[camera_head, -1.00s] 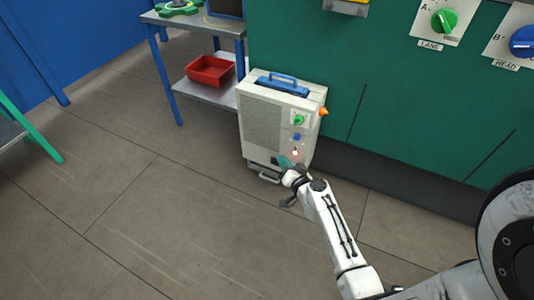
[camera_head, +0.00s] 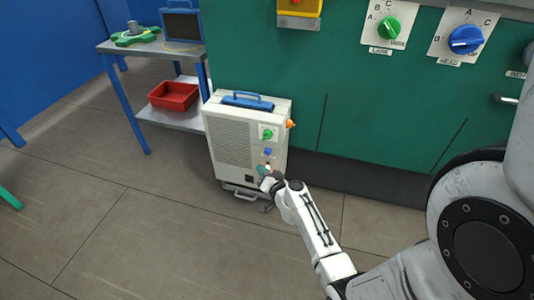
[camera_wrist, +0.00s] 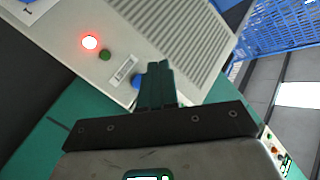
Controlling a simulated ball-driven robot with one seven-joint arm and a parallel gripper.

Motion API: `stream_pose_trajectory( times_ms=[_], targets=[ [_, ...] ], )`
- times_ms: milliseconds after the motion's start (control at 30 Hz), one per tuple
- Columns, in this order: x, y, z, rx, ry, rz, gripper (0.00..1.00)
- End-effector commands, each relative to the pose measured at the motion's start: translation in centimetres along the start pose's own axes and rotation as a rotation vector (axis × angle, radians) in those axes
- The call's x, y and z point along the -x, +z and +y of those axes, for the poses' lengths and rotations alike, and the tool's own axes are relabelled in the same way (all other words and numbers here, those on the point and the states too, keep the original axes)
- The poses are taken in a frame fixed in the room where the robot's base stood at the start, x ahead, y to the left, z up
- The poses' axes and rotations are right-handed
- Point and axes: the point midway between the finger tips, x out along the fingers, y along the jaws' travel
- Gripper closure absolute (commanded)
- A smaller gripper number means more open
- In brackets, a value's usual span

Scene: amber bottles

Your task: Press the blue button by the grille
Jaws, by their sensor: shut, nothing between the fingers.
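A blue button (camera_head: 268,152) is on the front of a white cabinet (camera_head: 276,110), right of its grille (camera_head: 232,141) and below a green knob (camera_head: 267,133). In the wrist view the blue button (camera_wrist: 136,81) shows just left of my shut fingers, partly overlapped by them, with the grille (camera_wrist: 180,38) beyond. My gripper (camera_head: 261,169) has teal fingers and is empty, in front of the cabinet's lower right part. In the wrist view its fingertips (camera_wrist: 159,66) point at the panel near the button. I cannot tell whether they touch it.
A lit red lamp (camera_wrist: 89,42) and a dark green button (camera_wrist: 105,55) are on the same panel. An orange knob (camera_head: 291,124) juts from the cabinet's right side. A table (camera_head: 135,48) with a red bin (camera_head: 173,96) stands left. The floor in front is clear.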

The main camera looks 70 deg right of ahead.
Motion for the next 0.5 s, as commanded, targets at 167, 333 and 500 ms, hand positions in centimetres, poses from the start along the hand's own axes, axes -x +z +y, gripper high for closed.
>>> stream_pose_trajectory(
  times_ms=[167,333,500],
  targets=[
    [-1.7,-1.2,1.3,0.001,0.0,0.002,1.0],
    [-2.8,-1.9,2.0,0.001,-0.002,0.0,1.0],
    [-3.3,-2.3,2.4,0.001,-0.001,-0.001,1.0]
  ],
)
